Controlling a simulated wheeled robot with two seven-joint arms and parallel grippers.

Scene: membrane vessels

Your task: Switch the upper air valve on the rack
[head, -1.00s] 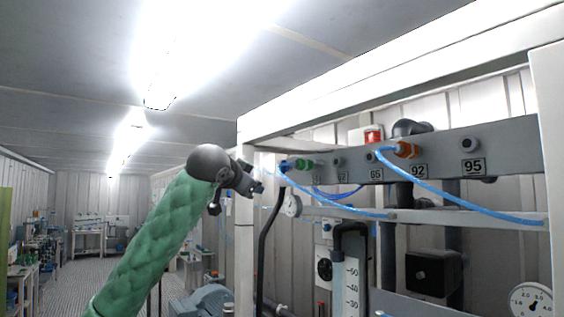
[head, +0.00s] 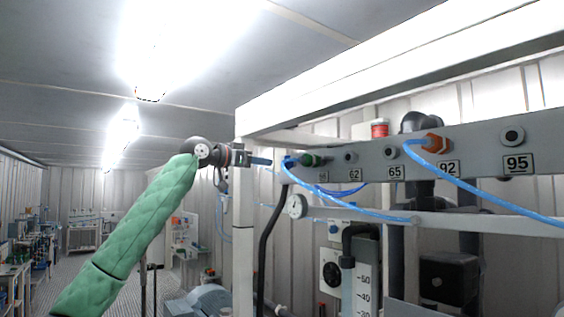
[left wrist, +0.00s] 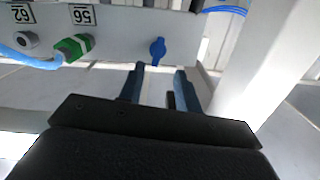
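The upper air valve is a small blue handle (head: 288,162) at the left end of the grey panel (head: 480,150). In the left wrist view the blue valve (left wrist: 157,48) stands out from the panel, ahead of and between the finger lines. My left gripper (head: 262,161) points right towards it in the head view, just left of the valve. Its two fingers (left wrist: 158,88) are apart in the left wrist view, with nothing between them. A gap shows between fingertips and valve. My right gripper is not in view.
A green fitting (head: 311,160) sits beside the valve; it also shows in the left wrist view (left wrist: 74,47). An orange fitting (head: 437,144) carries a blue hose (head: 470,196). A white rack post (head: 243,215) stands close below my left gripper.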

